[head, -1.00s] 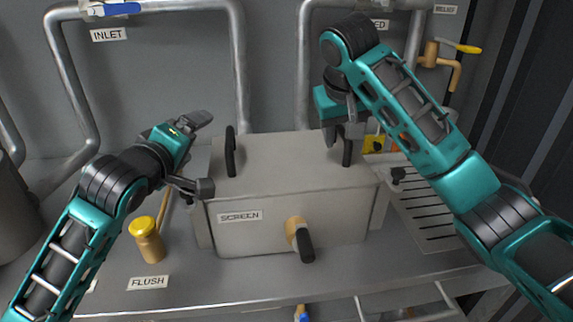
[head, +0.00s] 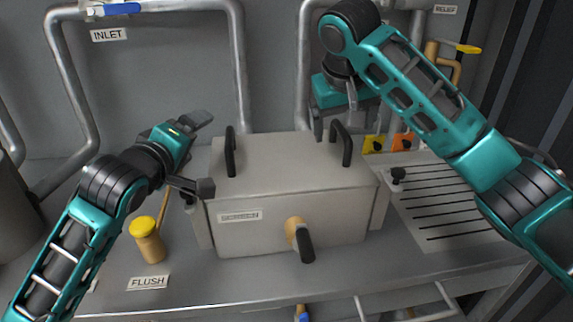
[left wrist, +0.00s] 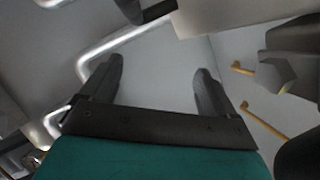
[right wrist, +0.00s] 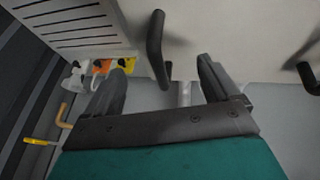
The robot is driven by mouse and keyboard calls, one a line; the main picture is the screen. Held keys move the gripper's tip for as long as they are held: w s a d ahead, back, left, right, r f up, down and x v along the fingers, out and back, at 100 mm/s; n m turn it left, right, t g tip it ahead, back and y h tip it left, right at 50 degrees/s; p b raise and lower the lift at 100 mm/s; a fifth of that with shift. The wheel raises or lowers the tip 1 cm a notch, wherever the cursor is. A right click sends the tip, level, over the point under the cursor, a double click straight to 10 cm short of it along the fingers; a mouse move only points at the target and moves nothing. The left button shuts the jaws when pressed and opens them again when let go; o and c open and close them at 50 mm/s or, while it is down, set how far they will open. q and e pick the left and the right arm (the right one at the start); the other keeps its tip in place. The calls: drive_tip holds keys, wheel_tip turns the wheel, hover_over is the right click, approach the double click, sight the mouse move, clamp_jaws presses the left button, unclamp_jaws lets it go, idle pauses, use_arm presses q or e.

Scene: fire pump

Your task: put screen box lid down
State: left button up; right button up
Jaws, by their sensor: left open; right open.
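The grey lid (head: 285,160) with two black handles lies level on top of the screen box (head: 270,238) in the head view. My left gripper (head: 203,153) is open and empty, to the left of the lid's left handle (head: 230,152) and apart from it. My right gripper (head: 335,118) is open, just behind and above the right handle (head: 345,148). In the right wrist view the right handle (right wrist: 157,50) stands in front of the spread fingers (right wrist: 160,72), which hold nothing. Any thin gap under the lid is too small to tell.
A tan handle with a black grip (head: 302,240) sticks out of the box front. A yellow-topped flush knob (head: 148,240) stands at left. A slotted drain plate (head: 440,205) lies at right. Pipes (head: 240,70) run up the back wall behind the box.

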drive_tip(key=v, duration=0.9)
drive_tip(key=shift+s+r, duration=0.2)
drive_tip(key=shift+r, duration=0.05)
